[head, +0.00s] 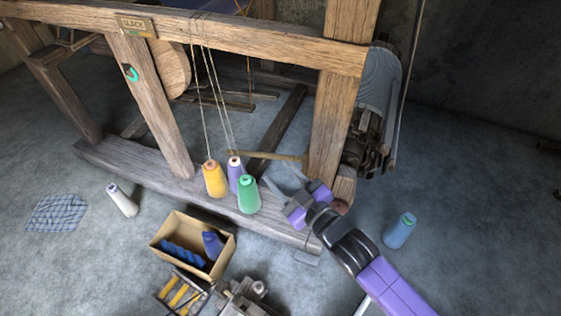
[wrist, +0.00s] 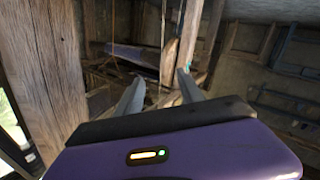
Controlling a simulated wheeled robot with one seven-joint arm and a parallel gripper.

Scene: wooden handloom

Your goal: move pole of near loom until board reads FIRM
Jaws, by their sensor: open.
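The near loom (head: 230,32) is a wooden frame with a small board (head: 134,26) on its top beam; the lettering is small and appears to read SLACK. A pale, thin wooden pole (head: 272,155) runs roughly level beside the thick right post (head: 336,100), low down behind the yarn cones. My gripper (head: 287,180) is low beside that post, with its jaws apart and nothing visible between them. In the wrist view my gripper (wrist: 158,88) also shows two spread fingers, with a thick wooden post (wrist: 45,75) close on the left. Whether a finger touches the pole cannot be told.
Yellow (head: 215,180), purple (head: 236,176) and green (head: 248,195) cones stand by the lower beam, below hanging threads. A cardboard box (head: 222,262) with yarn sits in front. The floor at far right is clear.

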